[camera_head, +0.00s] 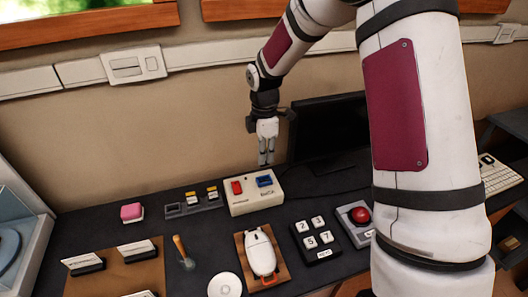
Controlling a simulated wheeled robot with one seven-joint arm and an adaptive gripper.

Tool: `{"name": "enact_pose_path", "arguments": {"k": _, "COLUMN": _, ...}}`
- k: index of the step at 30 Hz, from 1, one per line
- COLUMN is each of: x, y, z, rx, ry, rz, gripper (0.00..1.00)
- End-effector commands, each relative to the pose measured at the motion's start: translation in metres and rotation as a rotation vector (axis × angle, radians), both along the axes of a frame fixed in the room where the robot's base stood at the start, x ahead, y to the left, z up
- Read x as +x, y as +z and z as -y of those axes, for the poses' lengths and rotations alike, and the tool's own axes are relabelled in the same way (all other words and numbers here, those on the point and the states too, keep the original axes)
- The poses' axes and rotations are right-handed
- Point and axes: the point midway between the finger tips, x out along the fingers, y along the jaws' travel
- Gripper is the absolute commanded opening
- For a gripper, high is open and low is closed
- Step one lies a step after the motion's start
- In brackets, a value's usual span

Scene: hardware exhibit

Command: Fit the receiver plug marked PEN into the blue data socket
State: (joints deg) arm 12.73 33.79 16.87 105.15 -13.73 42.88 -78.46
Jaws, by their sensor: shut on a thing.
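The blue data socket (264,181) is on the right of a white box (255,200), beside a red socket (237,187). My gripper (266,159) points down, above and behind the blue socket in the picture. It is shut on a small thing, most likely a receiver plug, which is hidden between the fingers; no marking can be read. Two yellow-topped plugs (190,197) (212,192) stand in a dark holder (202,208) left of the box. The holder's left slot looks empty. The held thing appears apart from the socket.
In front of the box are a white mouse (261,252) on a wooden board, a number keypad (317,240) and a red button (360,215). A pink block (132,212) lies at left. A dark monitor (325,125) stands right of my gripper; the wall is behind.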

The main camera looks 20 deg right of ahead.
Motion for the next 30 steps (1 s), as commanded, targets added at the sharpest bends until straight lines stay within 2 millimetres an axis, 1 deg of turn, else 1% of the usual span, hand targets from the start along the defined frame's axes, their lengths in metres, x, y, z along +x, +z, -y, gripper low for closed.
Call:
{"name": "enact_pose_path", "arguments": {"k": 3, "x": 0.0, "y": -0.012, "z": 0.0, "rx": 0.0, "ry": 0.001, "rz": -0.004, "gripper": 0.0}}
{"name": "enact_pose_path", "arguments": {"k": 15, "x": 0.0, "y": -0.046, "z": 0.0, "rx": 0.0, "ry": 0.001, "rz": -0.003, "gripper": 0.0}}
{"name": "enact_pose_path", "arguments": {"k": 22, "x": 0.0, "y": -0.056, "z": 0.0, "rx": 0.0, "ry": 0.0, "rz": -0.002, "gripper": 0.0}}
{"name": "enact_pose_path", "arguments": {"k": 30, "x": 0.0, "y": -0.058, "z": 0.0, "rx": 0.0, "ry": 0.0, "rz": -0.002, "gripper": 0.0}}
